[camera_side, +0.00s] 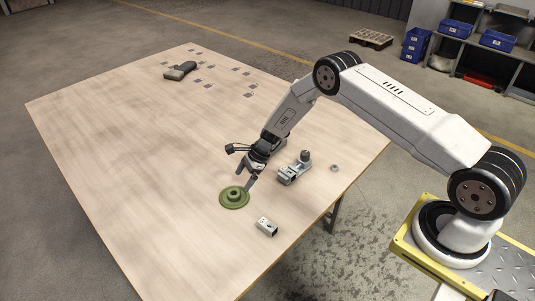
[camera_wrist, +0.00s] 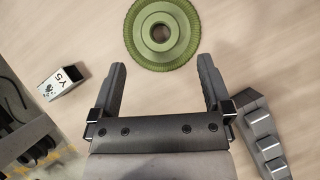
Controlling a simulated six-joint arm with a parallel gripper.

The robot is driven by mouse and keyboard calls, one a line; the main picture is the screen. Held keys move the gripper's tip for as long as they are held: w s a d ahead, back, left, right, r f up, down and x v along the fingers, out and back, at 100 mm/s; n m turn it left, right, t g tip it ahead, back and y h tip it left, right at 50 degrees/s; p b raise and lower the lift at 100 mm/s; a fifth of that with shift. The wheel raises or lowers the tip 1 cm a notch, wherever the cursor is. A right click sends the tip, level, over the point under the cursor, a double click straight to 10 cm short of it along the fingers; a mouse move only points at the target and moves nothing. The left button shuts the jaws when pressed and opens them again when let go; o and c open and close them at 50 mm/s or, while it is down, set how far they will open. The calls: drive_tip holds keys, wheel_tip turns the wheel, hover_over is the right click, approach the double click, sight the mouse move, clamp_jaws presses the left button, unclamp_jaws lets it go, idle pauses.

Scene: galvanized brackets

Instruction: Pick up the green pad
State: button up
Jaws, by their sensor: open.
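The green pad (camera_side: 235,199) is a round disc with a raised hub, lying flat on the wooden table. In the wrist view the green pad (camera_wrist: 140,42) shows at the top, ahead of the fingertips, with a ridged rim and a hole in the hub. My gripper (camera_side: 248,183) is just above and beside the pad in the side view. In the wrist view my gripper (camera_wrist: 163,75) has its two dark fingers spread wide with nothing between them. I cannot tell from the side view whether a finger touches the pad.
A grey metal bracket part (camera_side: 294,170) stands near my gripper, with a nut (camera_side: 334,168) beyond. A dark tool (camera_side: 180,70) lies far back. The table's left side is clear.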

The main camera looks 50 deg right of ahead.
sight(234, 193)
drive_tip(key=shift+w+a+f, duration=0.1)
drive_tip(key=shift+a+f, duration=0.2)
drive_tip(key=shift+f, duration=0.2)
drive_tip(key=shift+x, duration=2.6)
drive_tip(key=shift+w, duration=0.1)
drive_tip(key=c, duration=1.3)
drive_tip(key=shift+o, duration=0.2)
drive_tip(key=shift+r, duration=0.1)
